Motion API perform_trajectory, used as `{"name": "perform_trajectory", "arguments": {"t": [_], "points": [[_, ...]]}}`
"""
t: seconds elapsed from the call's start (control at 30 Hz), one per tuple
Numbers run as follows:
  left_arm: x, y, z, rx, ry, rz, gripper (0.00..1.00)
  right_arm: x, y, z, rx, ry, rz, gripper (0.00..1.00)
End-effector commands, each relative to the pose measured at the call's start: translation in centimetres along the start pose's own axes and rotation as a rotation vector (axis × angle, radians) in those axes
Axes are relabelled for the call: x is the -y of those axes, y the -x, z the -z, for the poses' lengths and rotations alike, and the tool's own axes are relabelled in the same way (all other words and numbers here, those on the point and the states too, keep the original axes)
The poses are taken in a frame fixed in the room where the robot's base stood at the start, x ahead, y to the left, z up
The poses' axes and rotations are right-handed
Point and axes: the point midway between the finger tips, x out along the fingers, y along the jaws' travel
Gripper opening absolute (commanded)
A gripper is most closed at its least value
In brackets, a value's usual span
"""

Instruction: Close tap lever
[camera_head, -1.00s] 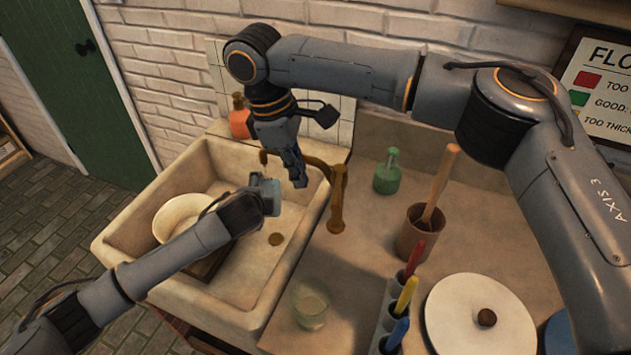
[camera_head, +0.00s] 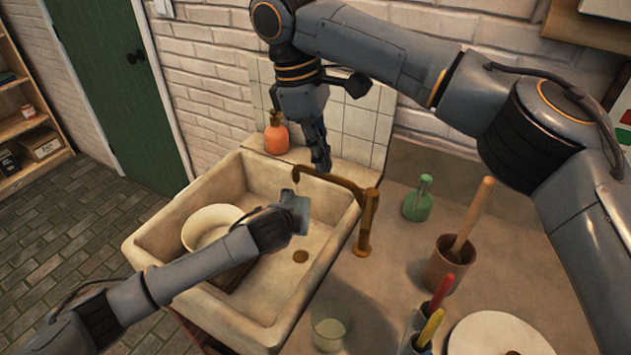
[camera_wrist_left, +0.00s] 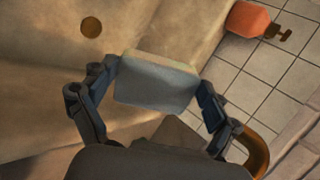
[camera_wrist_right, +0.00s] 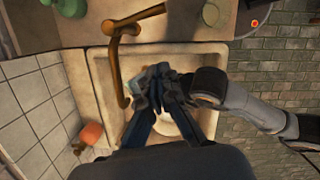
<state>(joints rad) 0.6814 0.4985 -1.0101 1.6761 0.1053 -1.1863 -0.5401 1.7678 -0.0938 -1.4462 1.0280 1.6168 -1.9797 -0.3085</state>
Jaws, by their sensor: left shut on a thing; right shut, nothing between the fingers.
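The brass tap (camera_head: 366,222) stands at the sink's right edge, its spout reaching left over the basin. It also shows in the right wrist view (camera_wrist_right: 117,70); I cannot clearly tell its lever from its spout. My right gripper (camera_head: 320,158) points down at the spout, its tips overlapping it in the picture; contact is unclear. Its fingers are shut and empty in the right wrist view (camera_wrist_right: 160,92). My left gripper (camera_head: 297,208) is over the basin, below the spout, shut on a pale blue-grey block (camera_wrist_left: 157,80).
The stone sink (camera_head: 150,247) holds a cream plate or bowl (camera_head: 207,226). An orange bottle (camera_head: 277,134) stands behind it. A green bottle (camera_head: 418,200), a brown pot (camera_head: 447,268) and a glass (camera_head: 329,330) stand on the counter at right.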

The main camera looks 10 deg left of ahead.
Motion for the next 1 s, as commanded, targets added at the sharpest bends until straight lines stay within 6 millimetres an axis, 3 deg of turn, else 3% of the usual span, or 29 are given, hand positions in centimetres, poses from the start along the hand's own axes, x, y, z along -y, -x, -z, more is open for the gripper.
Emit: {"name": "perform_trajectory", "arguments": {"t": [0.17,0.37,0.7,0.9,1.0], "points": [[0.0,0.0,0.0,0.0,0.0,0.0,0.63,-0.3,-1.4,-0.7,-0.079,-0.079,0.054,0.0],[0.0,0.0,0.0,0.0,0.0,0.0,0.63,-0.9,-4.5,-3.2,-0.312,-0.381,0.231,0.0],[0.0,0.0,0.0,0.0,0.0,0.0,0.63,-1.2,-7.4,-11.8,-0.635,-1.064,0.576,0.0],[0.0,0.0,0.0,0.0,0.0,0.0,0.63,-0.5,-7.8,-15.9,-0.713,-1.335,0.694,0.0],[0.0,0.0,0.0,0.0,0.0,0.0,0.63,-0.2,-7.8,-17.0,-0.73,-1.403,0.723,0.0]]}}
